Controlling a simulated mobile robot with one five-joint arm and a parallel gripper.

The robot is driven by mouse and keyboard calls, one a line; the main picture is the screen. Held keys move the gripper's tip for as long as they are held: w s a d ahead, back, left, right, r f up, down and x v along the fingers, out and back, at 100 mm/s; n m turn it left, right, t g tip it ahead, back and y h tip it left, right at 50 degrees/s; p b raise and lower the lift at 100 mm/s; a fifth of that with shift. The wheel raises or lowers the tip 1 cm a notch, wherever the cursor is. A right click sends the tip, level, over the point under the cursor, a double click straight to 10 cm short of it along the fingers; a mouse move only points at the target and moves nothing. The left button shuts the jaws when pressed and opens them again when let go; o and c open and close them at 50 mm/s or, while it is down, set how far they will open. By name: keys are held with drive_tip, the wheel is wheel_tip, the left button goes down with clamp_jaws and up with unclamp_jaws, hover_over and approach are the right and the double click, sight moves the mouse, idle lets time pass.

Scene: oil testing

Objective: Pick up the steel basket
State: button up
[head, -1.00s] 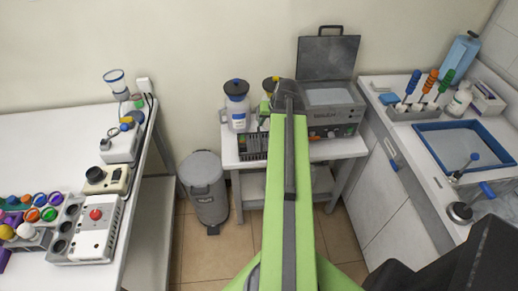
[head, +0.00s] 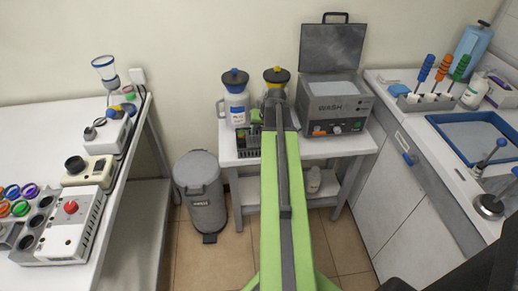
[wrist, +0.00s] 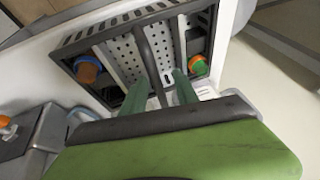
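The steel basket (wrist: 122,52) fills the upper middle of the wrist view, with a dark rim, perforated light floor and a dark bar handle (wrist: 151,58). A vial with an orange cap (wrist: 88,70) and one with a green cap (wrist: 197,66) are in it. My gripper (wrist: 160,88) is open, its two green fingers apart on either side of the handle; whether they touch it I cannot tell. In the head view the basket (head: 244,143) stands on the small white table (head: 228,158), largely hidden by my arm, and the fingertips are hidden.
A blue-capped jug (head: 236,100) and yellow-capped jug (head: 277,80) stand behind the basket. The wash unit (head: 335,110), lid up, is to the right. A grey bin (head: 201,190) stands left of the table. Counters flank both sides; floor (head: 235,250) shows between them.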

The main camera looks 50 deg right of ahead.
drive_tip(key=shift+b+x, duration=0.3)
drive_tip(key=shift+x, duration=0.8)
drive_tip(key=shift+s+r, duration=0.1)
drive_tip(key=shift+r, duration=0.05)
drive_tip(key=shift+c, duration=0.4)
clamp_jaws()
wheel_tip(320, 180, up, 5)
drive_tip(key=p, duration=0.5)
drive_tip(key=shift+f, duration=0.2)
drive_tip(key=s+d+r+p, duration=0.3)
drive_tip(key=s+r+p, duration=0.3)
drive_tip(key=s, duration=0.5)
drive_tip(key=shift+r, duration=0.2)
